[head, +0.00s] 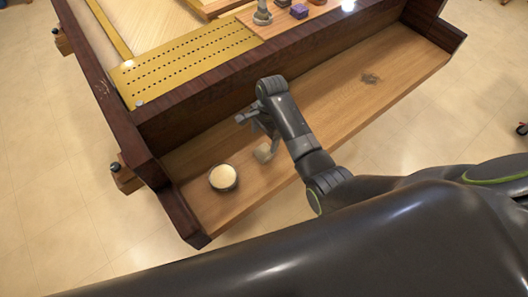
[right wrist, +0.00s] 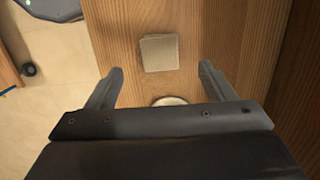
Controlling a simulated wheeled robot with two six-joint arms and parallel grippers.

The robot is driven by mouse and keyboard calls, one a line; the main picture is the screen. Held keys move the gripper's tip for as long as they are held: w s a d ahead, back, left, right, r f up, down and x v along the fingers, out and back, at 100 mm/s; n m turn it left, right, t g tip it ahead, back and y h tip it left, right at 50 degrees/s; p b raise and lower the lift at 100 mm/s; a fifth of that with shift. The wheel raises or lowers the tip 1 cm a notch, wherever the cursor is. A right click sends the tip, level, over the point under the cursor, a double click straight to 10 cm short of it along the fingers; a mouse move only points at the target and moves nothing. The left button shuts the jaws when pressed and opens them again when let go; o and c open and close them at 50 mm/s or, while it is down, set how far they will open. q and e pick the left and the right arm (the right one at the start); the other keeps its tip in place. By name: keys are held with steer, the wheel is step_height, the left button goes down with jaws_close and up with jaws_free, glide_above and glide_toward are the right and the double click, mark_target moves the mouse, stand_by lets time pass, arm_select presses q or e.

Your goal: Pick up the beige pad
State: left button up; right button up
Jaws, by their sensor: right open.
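The beige pad (right wrist: 160,53) is a small, squarish, flat piece lying on the wooden ledge. In the right wrist view it sits just beyond and between my fingertips, with a bare gap on both sides. In the head view the pad (head: 264,153) shows as a small pale piece close beside my right gripper (head: 258,127). My right gripper is open and empty, with its two fingers spread wide in the right wrist view (right wrist: 161,69). I cannot tell how high it is above the ledge. My left gripper is not in view.
A dark wooden wall (head: 200,105) runs behind the ledge. The ledge between is mostly clear.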

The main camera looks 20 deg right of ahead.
mark_target(264, 151)
step_height(264, 151, down, 2)
steer(key=shift+a+f, duration=0.1)
steer(key=shift+f, duration=0.05)
steer(key=f, duration=0.4)
steer(key=shift+d+f, duration=0.1)
steer(key=shift+d, duration=0.1)
steer(key=shift+a+f, duration=0.1)
steer(key=shift+f, duration=0.4)
steer(key=shift+c, duration=0.3)
steer(key=c, duration=1)
